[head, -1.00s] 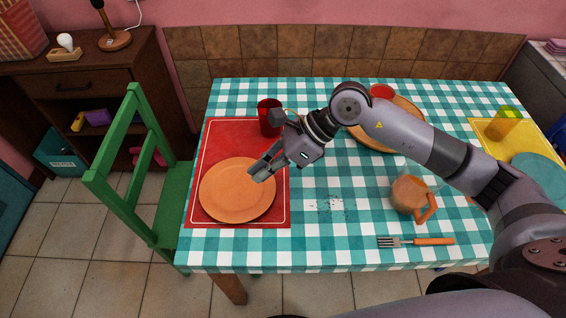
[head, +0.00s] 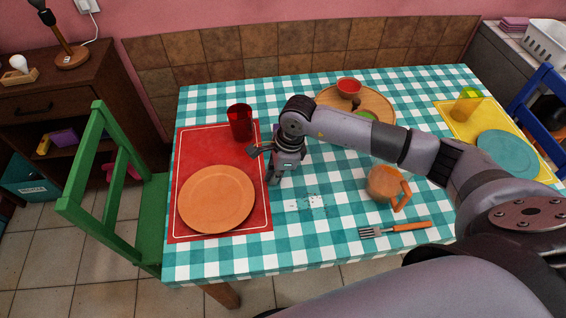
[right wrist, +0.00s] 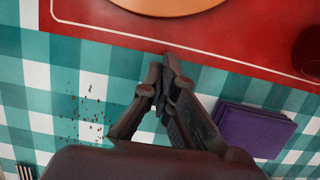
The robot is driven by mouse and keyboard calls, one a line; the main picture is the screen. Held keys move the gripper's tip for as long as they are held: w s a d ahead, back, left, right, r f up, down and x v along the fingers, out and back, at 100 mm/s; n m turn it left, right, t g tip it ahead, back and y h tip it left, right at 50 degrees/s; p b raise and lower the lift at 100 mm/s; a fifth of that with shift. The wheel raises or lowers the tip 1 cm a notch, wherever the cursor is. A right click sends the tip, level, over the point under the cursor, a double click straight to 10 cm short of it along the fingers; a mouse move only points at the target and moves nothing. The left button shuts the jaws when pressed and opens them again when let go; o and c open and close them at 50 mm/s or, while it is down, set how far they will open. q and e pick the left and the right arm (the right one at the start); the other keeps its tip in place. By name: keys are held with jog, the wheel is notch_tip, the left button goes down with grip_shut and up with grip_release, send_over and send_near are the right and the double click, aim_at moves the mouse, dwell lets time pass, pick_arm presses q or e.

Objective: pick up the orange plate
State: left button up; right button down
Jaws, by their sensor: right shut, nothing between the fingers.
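The orange plate (head: 216,199) lies flat on a red placemat (head: 194,148) at the left end of the table. In the right wrist view only the plate's near edge (right wrist: 180,6) shows at the top. My right gripper (head: 272,179) points down just right of the plate, near the placemat's right edge, apart from the plate. In the right wrist view its fingertips (right wrist: 166,68) meet, with nothing held, by the placemat's border. My left gripper is not in view.
A red cup (head: 240,122) stands behind the plate. A purple item (right wrist: 254,130) lies beside the gripper. Dark crumbs (head: 313,201), an orange mug (head: 384,184) and a fork (head: 396,229) are to the right. A green chair (head: 150,215) stands at the left.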

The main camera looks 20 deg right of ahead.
aim_at(227, 186)
jog(key=shift+w+a, duration=0.2)
jog(key=shift+a, duration=0.5)
jog(key=shift+w+a, duration=0.2)
jog(key=shift+a, duration=0.5)
jog(key=a+b, duration=0.1)
jog(key=a, duration=0.1)
jog(key=w+a+b, duration=0.1)
jog(key=a+b, duration=0.1)
jog(key=a, duration=0.1)
jog(key=w+a+b, duration=0.1)
jog(key=a, duration=0.2)
jog(key=shift+w+a+f, duration=0.15)
jog(key=shift+w+a, duration=0.05)
jog(key=shift+a+b, duration=0.3)
jog(key=shift+b, duration=0.05)
jog(key=shift+r, duration=0.2)
